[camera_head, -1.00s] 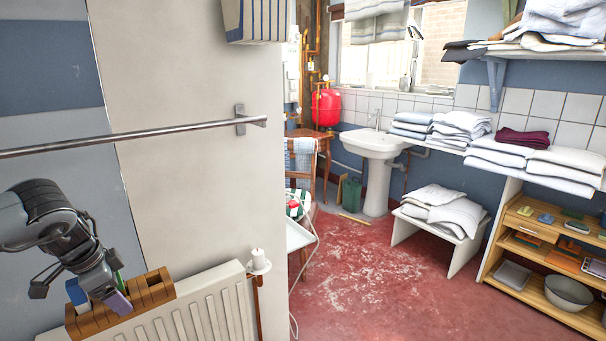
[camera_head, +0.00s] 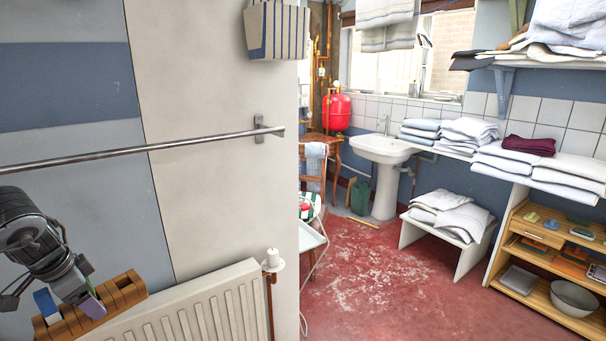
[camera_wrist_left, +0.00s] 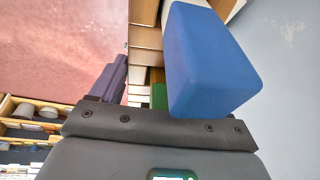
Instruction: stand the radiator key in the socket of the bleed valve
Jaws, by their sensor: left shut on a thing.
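My left gripper (camera_head: 80,298) is at a slotted wooden rack (camera_head: 122,291), low at the left of the head view. It is shut, but the picture does not show clearly what it grips. A blue block (camera_head: 47,306) and a purple piece (camera_head: 92,307) are beside its tip. In the left wrist view the blue block (camera_wrist_left: 205,60) is large, the purple piece (camera_wrist_left: 107,82) is at the left, and a green piece (camera_wrist_left: 158,95) shows between them. I cannot single out the radiator key. The bleed valve appears to be the white fitting (camera_head: 272,260) at the radiator's right end.
The white radiator (camera_head: 205,308) runs along the wall beneath a metal rail (camera_head: 150,147). A copper pipe (camera_head: 270,300) drops below the fitting. Open red floor (camera_head: 375,285) lies to the right, with a wooden shelf unit (camera_head: 545,263) beyond. My right arm is out of view.

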